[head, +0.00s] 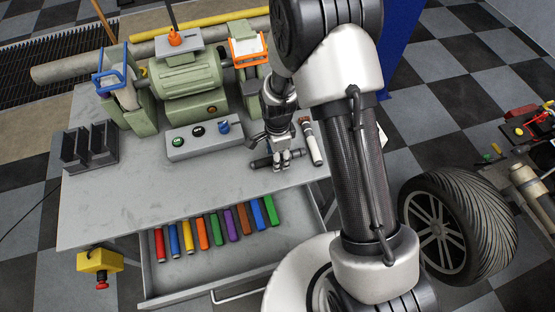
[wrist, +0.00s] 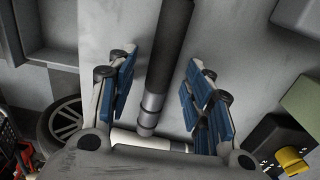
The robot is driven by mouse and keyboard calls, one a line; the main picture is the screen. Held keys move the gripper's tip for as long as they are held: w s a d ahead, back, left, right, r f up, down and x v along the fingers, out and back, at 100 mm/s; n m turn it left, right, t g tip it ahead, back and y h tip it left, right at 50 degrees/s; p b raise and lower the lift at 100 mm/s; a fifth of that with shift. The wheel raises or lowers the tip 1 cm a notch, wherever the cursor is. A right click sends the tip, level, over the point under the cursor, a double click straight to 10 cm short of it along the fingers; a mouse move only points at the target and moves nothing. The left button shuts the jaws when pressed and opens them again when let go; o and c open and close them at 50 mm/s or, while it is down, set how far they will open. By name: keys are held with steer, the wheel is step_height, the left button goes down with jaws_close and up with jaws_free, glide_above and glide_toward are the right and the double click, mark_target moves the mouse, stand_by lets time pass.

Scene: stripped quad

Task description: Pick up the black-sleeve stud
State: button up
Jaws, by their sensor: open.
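The black-sleeve stud (head: 262,162) lies on the grey workbench top near its front right edge. In the wrist view its long black sleeve (wrist: 169,50) runs between my fingers, with a silver collar at the lower end. My gripper (head: 283,162) is over the stud, pointing down, with its fingers apart. In the wrist view the blue-padded fingers (wrist: 161,76) stand on either side of the sleeve, with visible gaps. A second, pale stud (head: 312,146) with a dark reddish end lies just to the right. Part of a pale cylinder (wrist: 150,141) shows low in the wrist view.
A green bench grinder (head: 190,80) and a grey control box (head: 205,139) stand behind and left. A black holder (head: 89,146) is at the bench's left. An open drawer (head: 180,278) below holds several coloured blocks. A tyre (head: 455,225) stands right. The left front bench top is clear.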

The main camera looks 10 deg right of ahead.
steer(key=shift+r, duration=0.1)
jaws_close()
stand_by(0.5)
